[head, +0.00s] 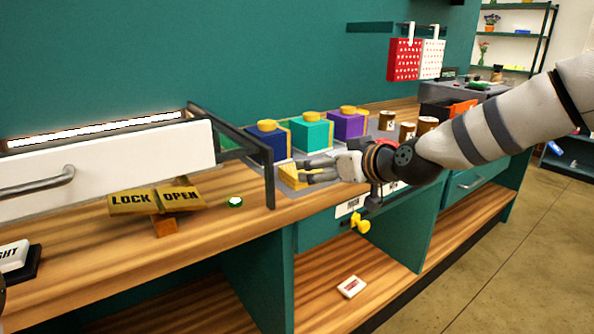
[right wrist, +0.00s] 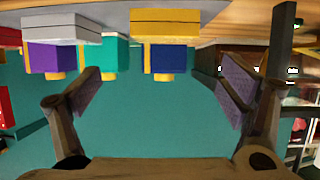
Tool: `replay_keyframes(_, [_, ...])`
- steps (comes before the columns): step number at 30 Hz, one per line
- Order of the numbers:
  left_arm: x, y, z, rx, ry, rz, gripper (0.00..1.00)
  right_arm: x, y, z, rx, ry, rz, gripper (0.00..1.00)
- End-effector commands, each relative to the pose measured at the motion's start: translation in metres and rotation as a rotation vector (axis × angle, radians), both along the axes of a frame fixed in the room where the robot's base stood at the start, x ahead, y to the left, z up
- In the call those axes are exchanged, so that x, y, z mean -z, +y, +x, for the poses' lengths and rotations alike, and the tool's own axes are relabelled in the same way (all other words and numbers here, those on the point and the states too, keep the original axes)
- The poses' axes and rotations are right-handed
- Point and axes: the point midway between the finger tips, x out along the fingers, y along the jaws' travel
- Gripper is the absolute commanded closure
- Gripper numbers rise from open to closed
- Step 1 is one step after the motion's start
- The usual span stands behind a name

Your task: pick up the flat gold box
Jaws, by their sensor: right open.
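The flat gold box (head: 291,176) lies on the grey mat near the counter's front edge in the head view, partly hidden by my right gripper. In the right wrist view, which looks upside down, the gold box (right wrist: 165,28) is at the top, between the lines of the two fingers and beyond them. My right gripper (head: 303,171) reaches in from the right, its fingers at the box's right side. In the wrist view the gripper (right wrist: 162,88) is open, with nothing between its pads. I cannot tell whether the fingers touch the box. My left gripper is not in view.
Blue (head: 267,141), teal (head: 312,130) and purple (head: 347,123) boxes with gold tops stand behind the gold box. Several small cans (head: 407,131) stand to the right. A dark frame post (head: 269,185) rises close on the left. A LOCK/OPEN sign (head: 157,199) is further left.

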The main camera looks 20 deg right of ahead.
Motion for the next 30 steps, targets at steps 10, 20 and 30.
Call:
replay_keyframes(10, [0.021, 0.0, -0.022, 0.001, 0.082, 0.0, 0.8, 0.04, 0.02, 0.052, 0.0, 0.019, 0.001, 0.1])
replay_keyframes(20, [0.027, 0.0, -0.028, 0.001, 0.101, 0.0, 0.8, 0.042, 0.028, 0.074, 0.0, 0.011, 0.002, 0.1])
replay_keyframes(30, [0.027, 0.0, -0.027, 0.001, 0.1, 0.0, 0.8, 0.042, 0.028, 0.073, 0.0, 0.011, 0.002, 0.66])
